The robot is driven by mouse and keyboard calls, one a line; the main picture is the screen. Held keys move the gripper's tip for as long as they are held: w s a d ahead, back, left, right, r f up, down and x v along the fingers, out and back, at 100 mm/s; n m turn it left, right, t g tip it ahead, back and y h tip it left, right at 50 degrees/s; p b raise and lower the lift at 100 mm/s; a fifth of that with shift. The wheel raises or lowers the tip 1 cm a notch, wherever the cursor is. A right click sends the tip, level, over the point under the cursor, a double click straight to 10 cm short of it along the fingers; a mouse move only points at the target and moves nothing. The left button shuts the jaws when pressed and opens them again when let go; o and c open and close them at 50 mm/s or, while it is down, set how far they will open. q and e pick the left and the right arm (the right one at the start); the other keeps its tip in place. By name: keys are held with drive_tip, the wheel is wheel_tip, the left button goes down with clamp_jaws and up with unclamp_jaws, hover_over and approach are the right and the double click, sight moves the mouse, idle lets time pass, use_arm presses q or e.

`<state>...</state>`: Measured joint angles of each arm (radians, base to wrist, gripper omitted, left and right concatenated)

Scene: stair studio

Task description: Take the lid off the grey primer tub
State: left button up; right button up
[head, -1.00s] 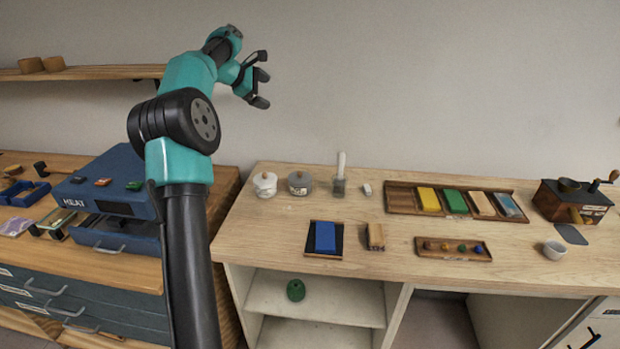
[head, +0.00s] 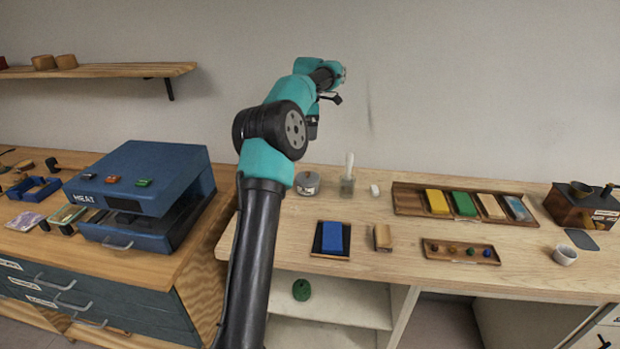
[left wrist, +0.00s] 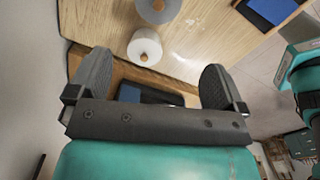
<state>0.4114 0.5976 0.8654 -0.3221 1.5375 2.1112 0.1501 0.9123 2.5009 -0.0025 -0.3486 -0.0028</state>
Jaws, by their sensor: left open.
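The grey primer tub (head: 307,184) stands upright at the back left of the workbench, with its lid on. In the left wrist view the grey tub (left wrist: 160,10) is cut by the top edge, and a small wooden knob shows on its lid. A white tub (left wrist: 145,46) with a similar knob stands beside it; in the head view my arm hides it. My left gripper (head: 323,113) is up in the air above the bench, near the wall. Its fingers (left wrist: 157,60) are spread wide with nothing between them. My right gripper is not in view.
A blue pad (head: 332,238) and a wooden block (head: 382,238) lie in front. A blue heater box (head: 150,175) stands left.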

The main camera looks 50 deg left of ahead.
use_arm(q)
hover_over(308, 172)
wheel_tip(308, 172, down, 12)
drive_tip(key=shift+d+f, duration=0.1)
idle(0.5)
drive_tip(key=shift+a+f, duration=0.2)
drive_tip(key=shift+f, duration=2.35)
drive_tip(key=shift+f, duration=0.15)
drive_tip(key=c, duration=1.7)
drive_tip(key=shift+c, duration=0.5)
